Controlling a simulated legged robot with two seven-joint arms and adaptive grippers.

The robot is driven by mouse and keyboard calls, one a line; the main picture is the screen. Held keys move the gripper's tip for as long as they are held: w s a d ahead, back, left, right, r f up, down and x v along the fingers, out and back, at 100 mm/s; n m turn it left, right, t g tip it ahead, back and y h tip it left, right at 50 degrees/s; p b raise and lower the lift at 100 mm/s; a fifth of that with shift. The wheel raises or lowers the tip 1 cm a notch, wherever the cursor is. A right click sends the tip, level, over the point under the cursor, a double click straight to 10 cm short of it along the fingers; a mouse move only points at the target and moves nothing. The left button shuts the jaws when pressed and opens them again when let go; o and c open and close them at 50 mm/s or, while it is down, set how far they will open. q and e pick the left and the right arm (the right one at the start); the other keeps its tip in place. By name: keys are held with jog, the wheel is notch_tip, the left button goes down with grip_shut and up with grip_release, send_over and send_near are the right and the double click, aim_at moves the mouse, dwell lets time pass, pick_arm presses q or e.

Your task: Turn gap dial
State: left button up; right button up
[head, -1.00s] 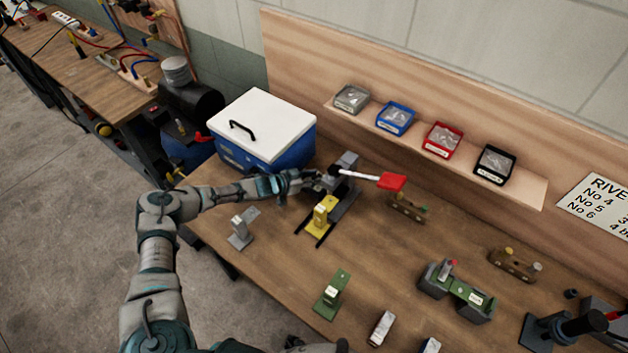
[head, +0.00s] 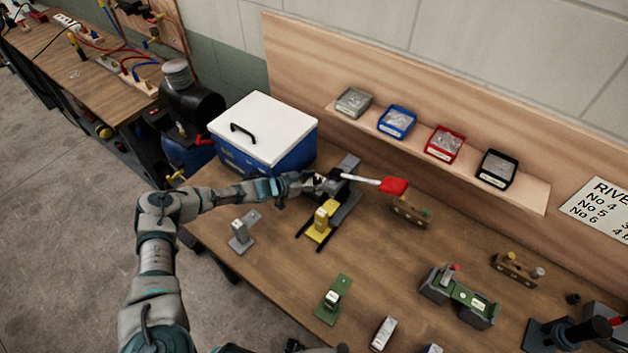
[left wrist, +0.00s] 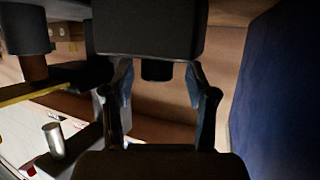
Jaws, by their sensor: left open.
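The grey bench tool (head: 345,190) with a white lever ending in a red grip (head: 394,186) stands on the bench beside the cooler. My left gripper (head: 317,184) is at the tool's left side, level with its upper part. In the left wrist view my two fingers (left wrist: 160,100) are open and apart. A short dark knob (left wrist: 157,70) under a dark block (left wrist: 148,28) shows between them; it may be the gap dial. I cannot tell whether the fingers touch it. No dial markings are readable. My right gripper cannot be made out.
The white-lidded blue cooler (head: 262,135) stands close behind my left gripper. A yellow block (head: 322,222) sits in front of the tool, and a small grey bracket (head: 242,230) left of it. A green fixture (head: 458,297) is at right. Bare bench (head: 275,270) lies in front.

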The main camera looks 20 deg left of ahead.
pick_arm(q)
jog(key=v, duration=0.7)
jog(key=shift+a, duration=0.2)
